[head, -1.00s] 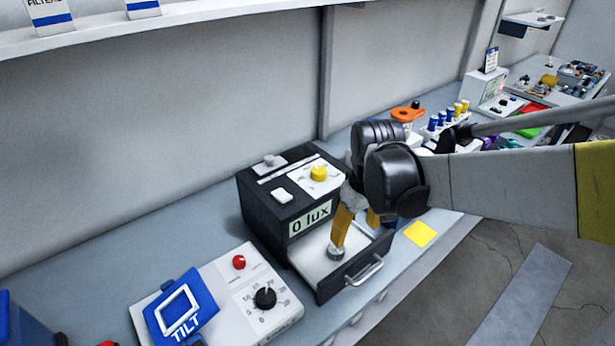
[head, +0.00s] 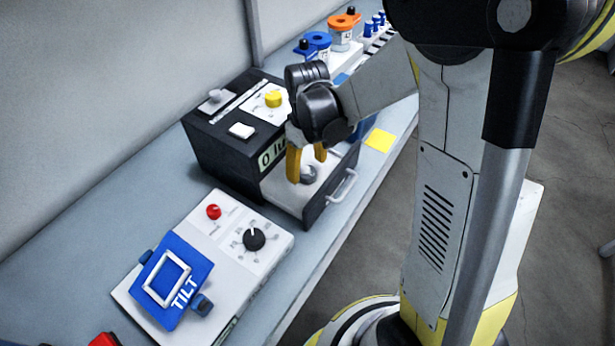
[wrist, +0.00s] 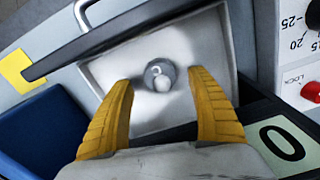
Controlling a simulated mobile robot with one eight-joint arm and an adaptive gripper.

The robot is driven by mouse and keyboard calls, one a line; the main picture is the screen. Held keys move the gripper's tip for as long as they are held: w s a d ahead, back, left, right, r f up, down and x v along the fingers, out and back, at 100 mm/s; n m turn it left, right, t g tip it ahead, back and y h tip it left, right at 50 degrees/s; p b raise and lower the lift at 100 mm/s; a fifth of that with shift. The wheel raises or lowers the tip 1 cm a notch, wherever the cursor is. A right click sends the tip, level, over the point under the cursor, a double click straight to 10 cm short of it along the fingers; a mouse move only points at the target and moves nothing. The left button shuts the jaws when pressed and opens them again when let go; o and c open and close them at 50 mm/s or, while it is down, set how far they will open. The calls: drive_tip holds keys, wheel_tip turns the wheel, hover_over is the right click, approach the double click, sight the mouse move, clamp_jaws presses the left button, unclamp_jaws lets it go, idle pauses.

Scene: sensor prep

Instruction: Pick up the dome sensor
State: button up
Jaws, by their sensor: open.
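The dome sensor, a small grey round piece with a pale dome (wrist: 160,76), sits on the white floor of the open drawer (wrist: 105,72). In the head view the sensor (head: 309,174) is partly beside my yellow fingers. My gripper (wrist: 162,112) is open, with one finger on each side of the sensor's line in the wrist view and the sensor just beyond the fingertips. In the head view my gripper (head: 306,172) reaches down into the drawer. I cannot tell whether the fingers touch the sensor.
The drawer belongs to a black lux box (head: 215,150) with a yellow knob. A white TILT unit (head: 205,290) with a blue plate stands in front. A yellow note (head: 380,139) lies right of the drawer. Blue and orange pots (head: 318,46) stand behind.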

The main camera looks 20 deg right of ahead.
wheel_tip(320, 180, down, 2)
drive_tip(key=shift+f+b, duration=0.2)
drive_tip(key=shift+b, duration=0.1)
drive_tip(key=shift+r, duration=0.1)
drive_tip(key=c, duration=1.3)
